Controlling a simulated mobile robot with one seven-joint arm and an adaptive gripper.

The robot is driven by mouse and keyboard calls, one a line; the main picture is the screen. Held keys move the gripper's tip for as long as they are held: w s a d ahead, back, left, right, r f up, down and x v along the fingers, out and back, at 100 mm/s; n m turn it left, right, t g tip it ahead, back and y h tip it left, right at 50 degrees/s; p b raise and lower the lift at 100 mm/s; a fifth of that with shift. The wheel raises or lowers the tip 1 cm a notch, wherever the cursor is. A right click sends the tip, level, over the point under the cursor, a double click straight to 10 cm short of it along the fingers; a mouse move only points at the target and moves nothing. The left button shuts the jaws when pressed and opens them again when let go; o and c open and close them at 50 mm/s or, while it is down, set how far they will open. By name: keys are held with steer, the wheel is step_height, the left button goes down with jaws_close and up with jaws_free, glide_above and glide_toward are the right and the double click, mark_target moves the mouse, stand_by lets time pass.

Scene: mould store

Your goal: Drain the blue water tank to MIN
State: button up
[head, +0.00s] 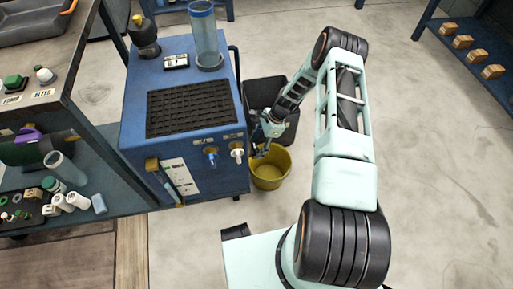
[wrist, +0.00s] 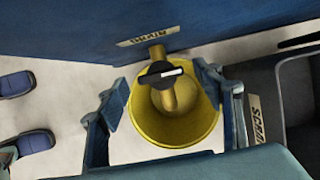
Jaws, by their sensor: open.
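The blue water tank (head: 187,100) stands left of my arm in the head view. A gauge tube (head: 167,185) beside a marked white plate (head: 181,176) is on its front; the water level is too small to read. In the wrist view, a brass drain tap (wrist: 157,52) with a dark lever (wrist: 154,77) sticks out below the DRAIN label (wrist: 156,35). A yellow bucket (wrist: 165,139) is beneath the tap; it also shows in the head view (head: 270,181). My gripper (wrist: 162,92) is open and empty, its fingers apart on either side of the lever.
Blue (head: 211,155) and white (head: 237,152) taps are on the tank's front. A dark SCRAP bin (wrist: 300,90) stands right of the bucket. A cluttered bench (head: 60,100) is left of the tank.

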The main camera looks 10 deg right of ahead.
steer(key=shift+a+f, duration=0.25)
steer(key=shift+f, duration=0.25)
steer(key=c, duration=1.2)
steer(key=shift+o, duration=0.2)
steer(key=m+t, duration=0.1)
steer(key=m, duration=0.1)
steer(key=shift+s+r+m+p, duration=0.1)
steer(key=shift+m+p, duration=0.25)
steer(key=shift+m, duration=0.05)
steer(key=shift+s+m+t+h+p, duration=0.1)
steer(key=shift+m+t+h+p, duration=0.4)
steer(key=shift+m, duration=1.3)
